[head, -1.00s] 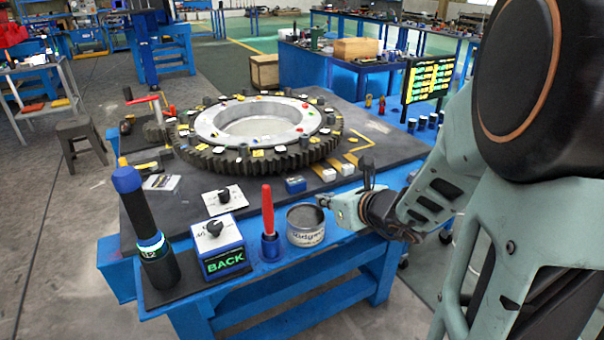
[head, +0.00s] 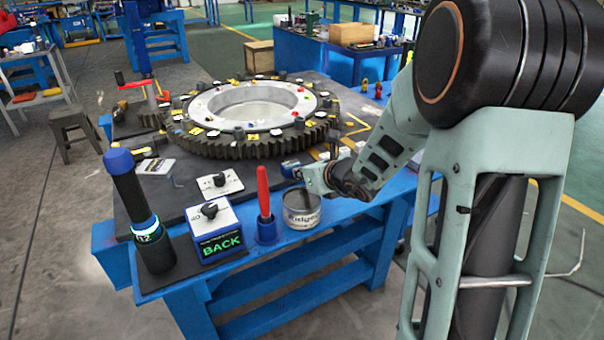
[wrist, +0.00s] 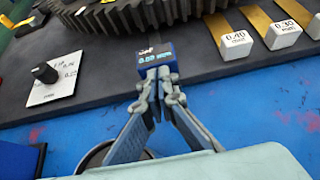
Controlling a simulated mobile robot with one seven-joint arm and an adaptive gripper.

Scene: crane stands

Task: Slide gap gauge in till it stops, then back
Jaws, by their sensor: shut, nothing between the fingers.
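A blue gauge block (wrist: 155,53) with a small lit reading sits on the dark tabletop by the big toothed gear ring (wrist: 165,12). The reading is too small to be sure of. In the head view the block (head: 290,168) is left of my fingertips and partly hidden by them. My gripper (wrist: 157,76) is shut and empty, its fingertips right at the block's near face; I cannot tell if they touch it. Two white gauge tags, marked 0.40 (wrist: 236,39) and 0.30 (wrist: 284,34), lie to the right on brass strips leading towards the gear.
An open tin (head: 301,209) stands below my gripper on the blue front ledge. Left of it are a red-handled tool (head: 263,195) in a blue holder, a dial box reading BACK (head: 222,243) and a dark cylinder with a blue cap (head: 138,205). A dial plate (wrist: 55,78) lies left of the block.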

